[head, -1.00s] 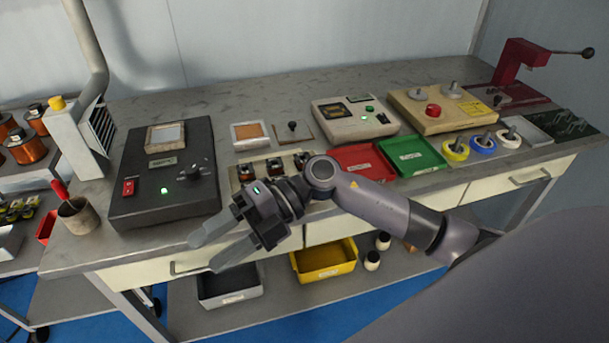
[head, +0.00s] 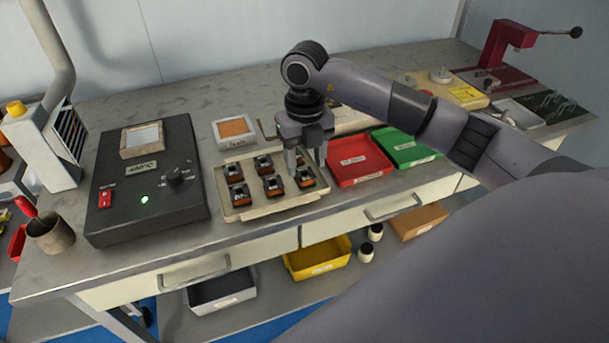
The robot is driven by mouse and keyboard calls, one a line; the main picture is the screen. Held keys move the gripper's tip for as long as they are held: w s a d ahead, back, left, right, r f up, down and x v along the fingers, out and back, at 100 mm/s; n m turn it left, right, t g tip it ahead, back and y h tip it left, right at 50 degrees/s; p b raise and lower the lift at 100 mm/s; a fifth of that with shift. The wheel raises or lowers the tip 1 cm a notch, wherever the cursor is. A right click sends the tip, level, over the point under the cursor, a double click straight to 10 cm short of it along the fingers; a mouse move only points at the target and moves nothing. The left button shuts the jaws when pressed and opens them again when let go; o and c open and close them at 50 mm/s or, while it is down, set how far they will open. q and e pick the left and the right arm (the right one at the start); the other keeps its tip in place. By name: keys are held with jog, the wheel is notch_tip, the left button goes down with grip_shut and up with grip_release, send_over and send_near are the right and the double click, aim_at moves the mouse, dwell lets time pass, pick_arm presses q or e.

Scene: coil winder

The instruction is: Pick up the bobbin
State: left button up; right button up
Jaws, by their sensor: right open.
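Several small black and copper-brown bobbins sit in rows in a cream tray (head: 243,213) on the bench. The front right bobbin (head: 305,177) is closest to my right gripper. My right gripper (head: 307,170) points down over the right end of the tray, with its two fingers apart. The fingers look to be around or just above the bobbins at that end; I cannot tell whether they touch one. The gripper partly hides the back right of the tray. My left gripper is not in view.
A black control box (head: 150,205) with a green light stands left of the tray. A red bin (head: 358,168) and a green bin (head: 405,150) lie to the right. My right arm crosses above the bench's right side.

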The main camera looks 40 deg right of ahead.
notch_tip(320, 180, down, 3)
jog(key=shift+f, duration=0.2)
jog(key=c, duration=0.8)
notch_tip(320, 180, up, 11)
notch_tip(320, 180, up, 9)
jog(key=p, duration=0.2)
send_over(305, 170)
jog(key=shift+s+a, duration=0.25)
jog(key=shift+s, duration=0.15)
